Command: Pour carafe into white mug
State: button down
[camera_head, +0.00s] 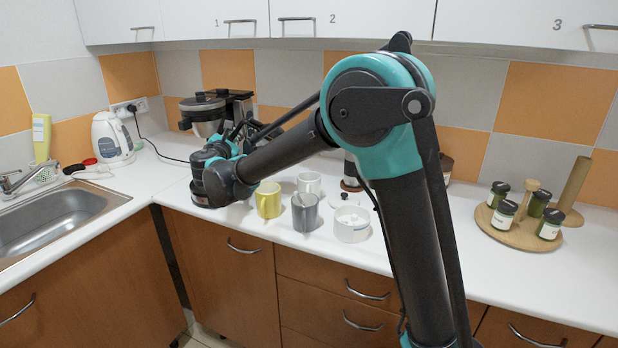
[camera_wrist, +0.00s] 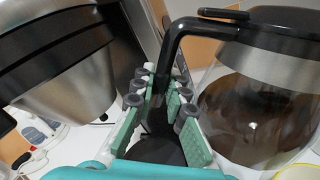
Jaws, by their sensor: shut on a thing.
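The carafe (camera_wrist: 255,100) is glass with a black lid and black handle (camera_wrist: 195,28), and holds dark brown coffee. It fills the right of the wrist view; in the head view I cannot make it out behind my arm. My gripper (camera_wrist: 160,92) has its green-padded fingers on either side of the handle's lower part and is shut on it. In the head view my gripper (camera_head: 232,143) is by the coffee machine. The white mug (camera_head: 309,183) stands on the counter to the right of my gripper, behind the yellow and grey mugs.
The coffee machine (camera_head: 240,105) stands against the tiles; its steel basket (camera_wrist: 70,70) is close on the left. A yellow mug (camera_head: 268,200), grey mug (camera_head: 305,213) and white container (camera_head: 351,226) stand in front. A kettle (camera_head: 112,138) is at left, a spice tray (camera_head: 520,233) at right.

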aim_at(249, 121)
jog(key=shift+d+r+m, duration=0.3)
jog(key=shift+r, duration=0.1)
jog(key=shift+d+r+m, duration=0.35)
jog(key=shift+d+m, duration=0.1)
jog(key=shift+d, duration=0.15)
jog(key=shift+d+r+m, duration=0.3)
jog(key=shift+d+m, duration=0.15)
jog(key=shift+d, duration=0.15)
jog(key=shift+w+d+r+m, duration=0.1)
jog(key=shift+d+r+m, duration=0.55)
jog(key=shift+d+m, duration=0.45)
jog(key=shift+a, duration=0.15)
jog(key=shift+r, duration=0.1)
jog(key=shift+m, duration=0.3)
dwell(0.5)
jog(key=shift+d+r, duration=0.1)
jog(key=shift+d, duration=0.15)
jog(key=shift+d, duration=0.15)
dwell(2.3)
jog(key=shift+d+r+m, duration=0.1)
jog(key=shift+m, duration=0.3)
